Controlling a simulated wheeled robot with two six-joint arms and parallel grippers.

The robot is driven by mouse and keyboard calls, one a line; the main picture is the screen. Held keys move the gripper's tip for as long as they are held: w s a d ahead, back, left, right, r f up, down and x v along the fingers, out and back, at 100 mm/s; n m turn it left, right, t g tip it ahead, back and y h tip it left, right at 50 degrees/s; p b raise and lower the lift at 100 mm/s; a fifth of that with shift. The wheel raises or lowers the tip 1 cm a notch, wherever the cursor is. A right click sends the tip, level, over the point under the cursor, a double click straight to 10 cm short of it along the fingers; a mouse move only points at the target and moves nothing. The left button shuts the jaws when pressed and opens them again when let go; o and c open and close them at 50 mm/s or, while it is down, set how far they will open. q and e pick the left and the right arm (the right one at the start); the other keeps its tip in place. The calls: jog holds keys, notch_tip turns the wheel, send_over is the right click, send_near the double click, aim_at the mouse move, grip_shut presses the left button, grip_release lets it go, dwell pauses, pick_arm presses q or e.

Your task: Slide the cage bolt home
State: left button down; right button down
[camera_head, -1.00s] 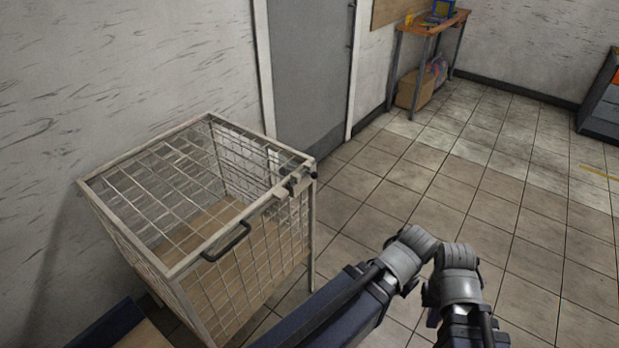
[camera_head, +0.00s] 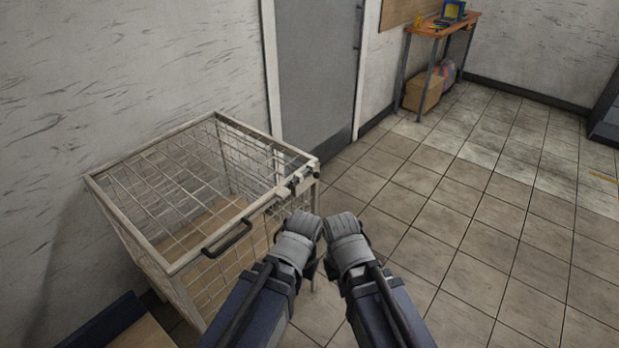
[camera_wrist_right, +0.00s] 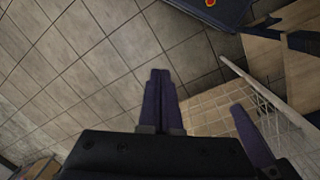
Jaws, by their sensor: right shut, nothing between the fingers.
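The wire cage (camera_head: 193,262) has a pale frame and stands by the wall in the head view. Its bolt (camera_head: 300,178) sits at the lid's right front corner and has a dark end; how far the bolt is slid cannot be told. A dark handle (camera_head: 228,238) is on the lid's front edge. My arm links show just in front of the bolt corner, but the fingertips cannot be made out there. In the right wrist view my right gripper (camera_wrist_right: 160,75) is shut and empty above the floor, with cage mesh (camera_wrist_right: 262,100) to its right.
A grey door (camera_head: 318,70) stands behind the cage. An orange-topped table (camera_head: 440,27) with a cardboard box (camera_head: 422,93) under it is at the back. The tiled floor (camera_head: 480,220) on the right is clear.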

jog(key=w+a+f+m+t+y+b, duration=0.1)
jog(key=w+a+f+b, duration=0.1)
jog(key=f+b, duration=0.4)
jog(key=w+a+f+y+b, duration=0.1)
jog(key=w+f+y+b, duration=0.1)
jog(key=f+b, duration=0.45)
jog(key=w+a+r+m+t+y, duration=0.35)
jog(key=w+a+y, duration=0.2)
jog(key=w, duration=0.25)
jog(key=w+d+r+m+t+b, duration=0.1)
jog(key=w+d+r+m+t, duration=0.4)
jog(key=w, duration=0.4)
jog(key=w+d+r+m+t+b, duration=0.2)
jog(key=w+d+r+m+t, duration=0.3)
jog(key=w+r+m, duration=0.3)
jog(key=shift+w+d+r+m+t, duration=0.2)
jog(key=shift+w+r+m+t, duration=0.15)
jog(key=shift+m+t, duration=0.45)
jog(key=shift+w+f, duration=0.1)
